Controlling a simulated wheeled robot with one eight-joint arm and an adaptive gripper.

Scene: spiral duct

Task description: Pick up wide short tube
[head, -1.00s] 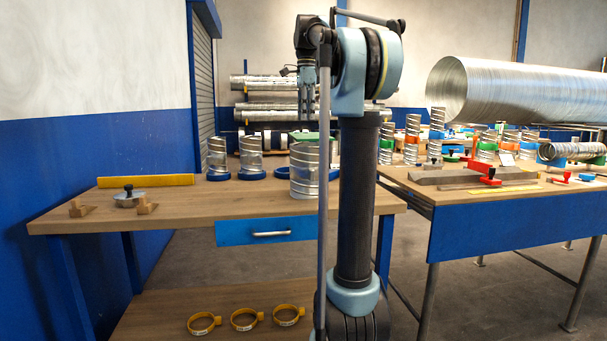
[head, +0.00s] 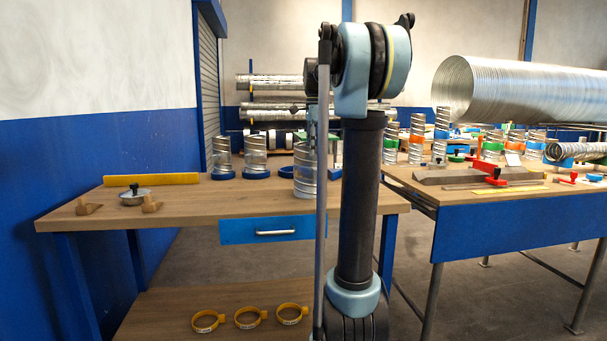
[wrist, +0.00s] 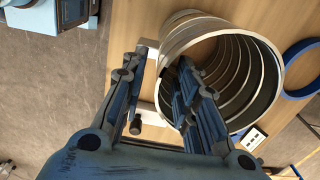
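The wide short tube (head: 303,182) is a silver ribbed metal cylinder standing upright on the wooden workbench, partly hidden behind my arm in the head view. In the wrist view its open mouth and ribbed inside (wrist: 232,80) face the camera. My gripper (wrist: 162,82) is open at the tube's left wall. One finger reaches into the tube's mouth and the other is outside, so the wall lies between them. A gap shows beside the outer finger; whether the inner one touches is unclear. In the head view my fingers are mostly hidden.
Two narrower tubes (head: 222,155) (head: 254,155) stand in blue rings left of the wide tube. A blue ring (wrist: 300,72) lies close to it in the wrist view. A yellow bar (head: 151,180) and wooden blocks lie farther left.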

